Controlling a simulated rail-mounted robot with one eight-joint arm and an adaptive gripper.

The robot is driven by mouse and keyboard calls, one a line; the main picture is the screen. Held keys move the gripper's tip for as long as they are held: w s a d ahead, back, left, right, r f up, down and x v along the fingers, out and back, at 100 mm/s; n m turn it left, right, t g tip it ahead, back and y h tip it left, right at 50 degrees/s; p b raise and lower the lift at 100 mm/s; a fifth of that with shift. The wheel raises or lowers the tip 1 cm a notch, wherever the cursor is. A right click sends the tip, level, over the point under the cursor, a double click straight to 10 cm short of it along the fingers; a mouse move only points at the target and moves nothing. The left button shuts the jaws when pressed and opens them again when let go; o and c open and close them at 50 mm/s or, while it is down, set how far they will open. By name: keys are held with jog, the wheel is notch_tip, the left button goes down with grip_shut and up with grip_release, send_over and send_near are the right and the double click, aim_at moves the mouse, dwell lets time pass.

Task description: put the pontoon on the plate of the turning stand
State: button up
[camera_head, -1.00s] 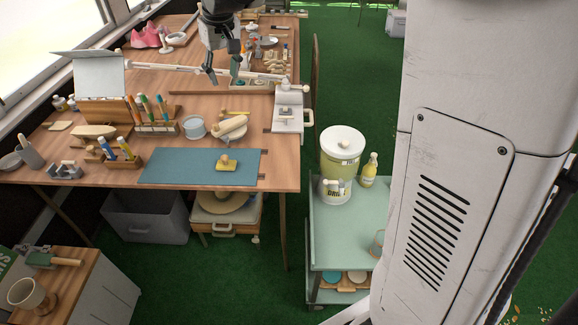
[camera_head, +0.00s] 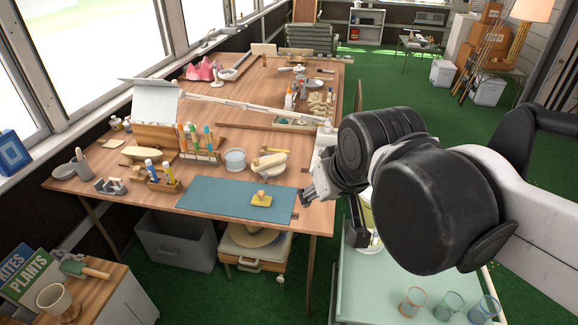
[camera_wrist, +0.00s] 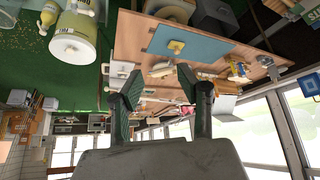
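My gripper (camera_head: 332,215) is beyond the right front edge of the workbench, its fingers spread. In the wrist view my gripper (camera_wrist: 168,92) is open with nothing between the fingers. A pale, elongated, rounded piece (camera_head: 271,163), possibly the pontoon, lies on the bench behind the blue mat, beside a whitish round tub (camera_head: 235,160). Another pale hull-shaped piece (camera_head: 137,153) lies farther left, so I cannot tell for sure which is the pontoon. A small round grey plate (camera_head: 297,69) near the back may belong to the turning stand; its base is unclear.
The blue mat (camera_head: 213,200) bears a yellow block with a wooden knob (camera_head: 261,200). A green cart (camera_head: 375,291) with cups stands at the right, partly hidden by my arm.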

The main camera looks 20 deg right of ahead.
jog(key=s+f, duration=0.2)
jog(key=s, duration=0.1)
jog(key=shift+f+t, duration=0.2)
jog(key=shift+t, duration=0.1)
